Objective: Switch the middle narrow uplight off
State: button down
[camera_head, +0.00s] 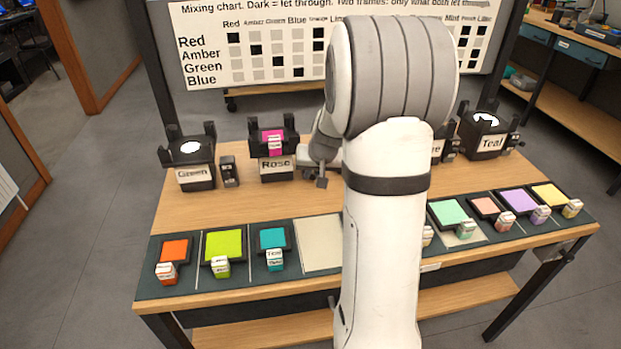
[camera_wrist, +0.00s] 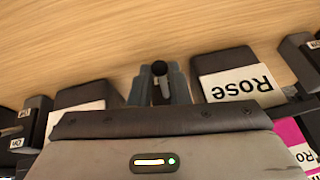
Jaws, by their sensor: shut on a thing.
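The Rose uplight (camera_head: 278,168) is a black holder with a magenta frame in its top, left of my arm in the head view. Its white label also shows upside down in the wrist view (camera_wrist: 238,84). My gripper (camera_wrist: 160,82) is down beside the Rose uplight, its fingers shut around a small dark knob (camera_wrist: 160,68). In the head view my gripper (camera_head: 320,172) is at the right of the Rose uplight, partly behind my arm. The knob's setting and the body under it are hidden. My arm covers the middle of the uplight row.
The Green uplight (camera_head: 194,176) with its dark switch box (camera_head: 229,172) stands left, and the Teal uplight (camera_head: 486,143) right. Another holder (camera_wrist: 82,97) is close on the gripper's other side. Several coloured frames lie on the dark mat (camera_head: 212,287) along the front.

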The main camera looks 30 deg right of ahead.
jog(key=shift+f+t+b, duration=0.4)
jog(key=shift+f+b, duration=0.05)
jog(key=shift+b, duration=0.7)
jog(key=shift+a+r+b, duration=0.1)
jog(key=shift+r+b, duration=0.15)
jog(key=shift+b, duration=0.35)
jog(key=c, duration=1.4)
grip_release()
jog(key=shift+o, duration=0.2)
jog(key=shift+s+r, duration=0.2)
jog(key=shift+r, duration=0.15)
jog(key=p+v, duration=0.1)
jog(key=v, duration=0.6)
jog(key=shift+s+p, duration=0.15)
jog(key=shift+p, duration=0.2)
jog(key=shift+a+f, duration=0.15)
